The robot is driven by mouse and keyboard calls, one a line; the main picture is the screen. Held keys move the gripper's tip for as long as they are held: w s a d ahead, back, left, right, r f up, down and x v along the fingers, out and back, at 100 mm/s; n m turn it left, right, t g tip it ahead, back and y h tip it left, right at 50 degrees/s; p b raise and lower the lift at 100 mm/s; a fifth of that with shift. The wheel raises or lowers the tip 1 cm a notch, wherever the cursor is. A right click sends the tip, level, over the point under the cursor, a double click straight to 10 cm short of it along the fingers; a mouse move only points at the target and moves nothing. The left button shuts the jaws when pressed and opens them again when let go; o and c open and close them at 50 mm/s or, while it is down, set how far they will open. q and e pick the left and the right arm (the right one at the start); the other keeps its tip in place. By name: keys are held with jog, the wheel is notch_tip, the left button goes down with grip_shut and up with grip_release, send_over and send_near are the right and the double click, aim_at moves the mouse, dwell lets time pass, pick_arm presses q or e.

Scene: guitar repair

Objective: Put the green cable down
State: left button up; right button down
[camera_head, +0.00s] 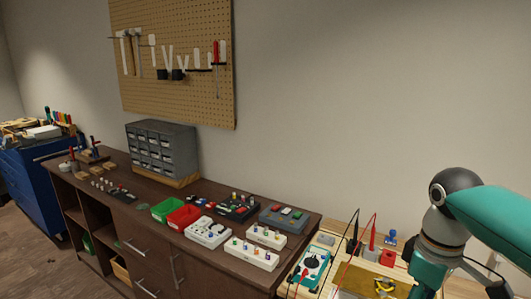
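I cannot make out a green cable in this view. A teal and dark grey arm of mine (475,215) comes in at the right edge. Its gripper is not visible, so I cannot tell what it holds. My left arm and gripper are out of view. A teal multimeter (303,273) with red and black leads lies on the light wooden bench at the lower right.
A tool pegboard (172,95) hangs behind. A blue cabinet (32,195) stands at far left, with open floor in front.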

jog(key=w+a+f+m, duration=0.2)
jog(key=w+a+f, duration=0.1)
jog(key=f, duration=0.4)
jog(key=w+a+f+m, duration=0.2)
jog(key=w+f, duration=0.1)
jog(key=f, duration=0.5)
jog(key=w+a+f+m, duration=0.3)
jog(key=f, duration=0.4)
jog(key=s+f, duration=0.4)
jog(key=f, duration=0.1)
jog(key=shift+d, duration=0.3)
